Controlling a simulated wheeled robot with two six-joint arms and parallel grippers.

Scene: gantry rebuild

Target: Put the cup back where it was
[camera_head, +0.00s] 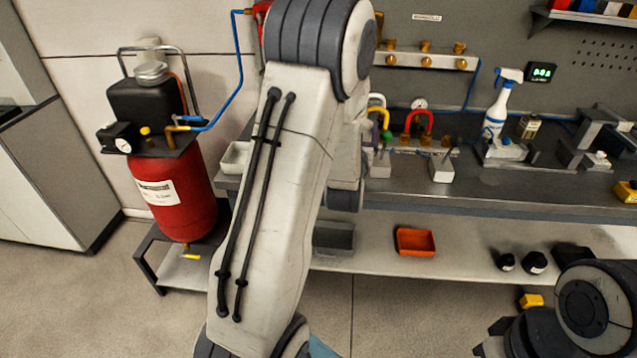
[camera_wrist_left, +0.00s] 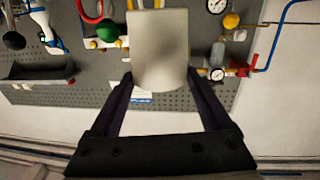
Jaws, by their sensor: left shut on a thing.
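The cup (camera_wrist_left: 158,50) is a plain off-white, slightly tapered vessel in the left wrist view. My left gripper (camera_wrist_left: 160,82) is shut on it, with one dark finger on each side of its lower part in the picture. The cup's rim and inside cannot be made out. In the head view my left arm stands large across the middle, and neither its gripper nor the cup shows. Part of my right arm shows at the lower right of the head view; I cannot make out its gripper.
The workbench (camera_head: 510,185) holds a spray bottle (camera_head: 498,105), a red-handled valve (camera_head: 419,122) and several fittings. An orange tray (camera_head: 415,242) sits on the lower shelf. A red tank (camera_head: 177,195) stands left. My left arm hides part of the bench.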

